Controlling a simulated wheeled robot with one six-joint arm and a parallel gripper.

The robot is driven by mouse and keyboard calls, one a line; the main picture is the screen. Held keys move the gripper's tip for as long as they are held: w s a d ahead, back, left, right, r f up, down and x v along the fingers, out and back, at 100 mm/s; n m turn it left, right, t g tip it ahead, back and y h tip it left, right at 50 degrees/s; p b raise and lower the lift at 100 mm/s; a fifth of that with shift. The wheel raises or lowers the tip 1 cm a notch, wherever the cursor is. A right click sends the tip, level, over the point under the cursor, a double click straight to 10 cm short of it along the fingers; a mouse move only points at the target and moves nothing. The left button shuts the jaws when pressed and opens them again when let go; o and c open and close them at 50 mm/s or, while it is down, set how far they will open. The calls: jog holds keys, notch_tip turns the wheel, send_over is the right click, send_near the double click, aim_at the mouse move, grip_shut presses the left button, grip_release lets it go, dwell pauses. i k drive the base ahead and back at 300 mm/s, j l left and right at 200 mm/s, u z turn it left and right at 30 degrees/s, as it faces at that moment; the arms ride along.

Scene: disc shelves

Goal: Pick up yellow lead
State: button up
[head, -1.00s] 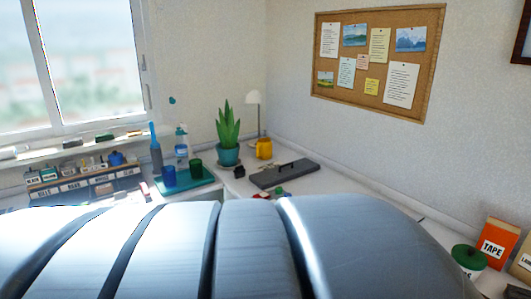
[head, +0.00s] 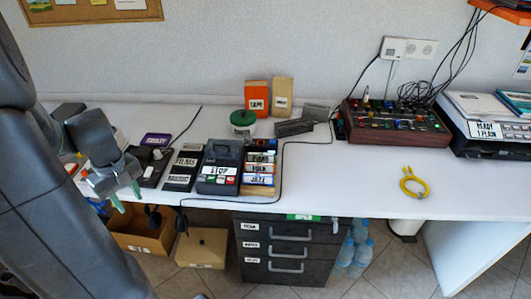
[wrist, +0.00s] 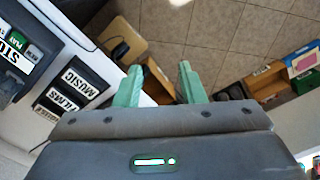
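The yellow lead (head: 414,183) lies in a small coil on the white desk at the right in the head view, near the desk's front edge. My gripper (head: 127,198) is at the left in the head view, by the desk's front edge, far from the lead. In the wrist view its two green fingers (wrist: 160,72) are apart with nothing between them. The lead does not show in the wrist view.
Labelled black boxes (head: 219,169) stand on the desk between my gripper and the lead. A brown control panel (head: 395,132) with cables is behind the lead. A drawer unit (head: 287,249) and bottles (head: 362,232) are below. The white desk (head: 340,185) is clear around the lead.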

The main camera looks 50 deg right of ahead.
aim_at(420, 195)
jog(key=k+l+z, duration=0.15)
jog(key=l+z, duration=0.2)
jog(key=l, duration=0.15)
jog(key=k+l+z, duration=0.15)
jog(key=l+z, duration=0.25)
jog(key=l, duration=0.15)
jog(key=l+z, duration=0.35)
jog(key=l, duration=1.6)
jog(key=k+z, duration=0.05)
